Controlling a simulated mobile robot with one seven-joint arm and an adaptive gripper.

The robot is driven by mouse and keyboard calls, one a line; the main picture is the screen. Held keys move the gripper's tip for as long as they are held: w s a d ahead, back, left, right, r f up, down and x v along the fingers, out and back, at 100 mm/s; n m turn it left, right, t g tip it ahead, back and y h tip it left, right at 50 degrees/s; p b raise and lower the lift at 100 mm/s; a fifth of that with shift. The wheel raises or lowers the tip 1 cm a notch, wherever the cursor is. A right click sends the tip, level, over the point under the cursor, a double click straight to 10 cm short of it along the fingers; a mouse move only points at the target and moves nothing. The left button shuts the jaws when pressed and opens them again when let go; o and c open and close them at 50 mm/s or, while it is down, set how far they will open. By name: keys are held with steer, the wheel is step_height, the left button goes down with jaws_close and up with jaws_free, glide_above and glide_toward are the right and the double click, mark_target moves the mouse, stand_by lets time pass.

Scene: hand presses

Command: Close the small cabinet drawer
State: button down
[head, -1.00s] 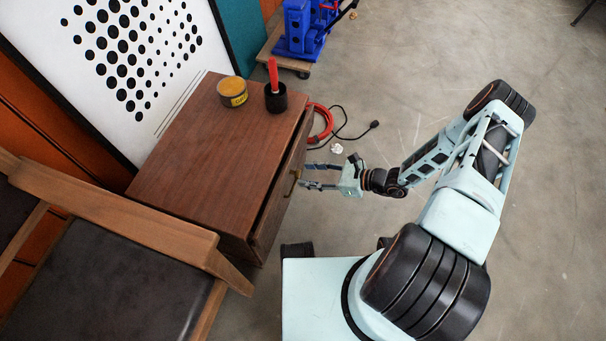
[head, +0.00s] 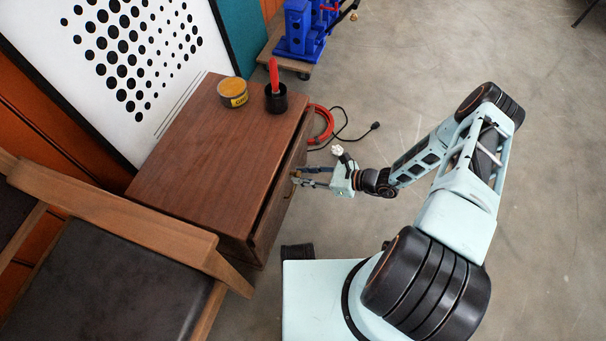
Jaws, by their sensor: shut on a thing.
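The small brown wooden cabinet (head: 206,150) stands left of my arm. Its drawer (head: 272,214) is on the side facing me, and its front stands out slightly from the cabinet top, with a dark gap along the upper edge. A brass-coloured handle (head: 291,188) is on the drawer front. My gripper (head: 297,178) is at the drawer front, its fingers pointing left and shut on the handle. The fingertips partly hide the handle.
A yellow tin (head: 233,92) and a black cup (head: 276,101) with a red-handled tool stand on the cabinet top. A wooden chair (head: 120,222) is close at the lower left. A red cable coil (head: 321,124) lies on the floor behind. Floor to the right is open.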

mark_target(298, 173)
steer(key=shift+w+a+r, duration=0.1)
steer(key=shift+w+a, duration=0.2)
steer(key=shift+a, duration=0.4)
steer(key=shift+w+a, duration=0.25)
steer(key=shift+a, duration=0.45)
steer(key=c, duration=1.7)
jaws_free()
steer(key=shift+a, duration=0.1)
steer(key=shift+v, duration=6.05)
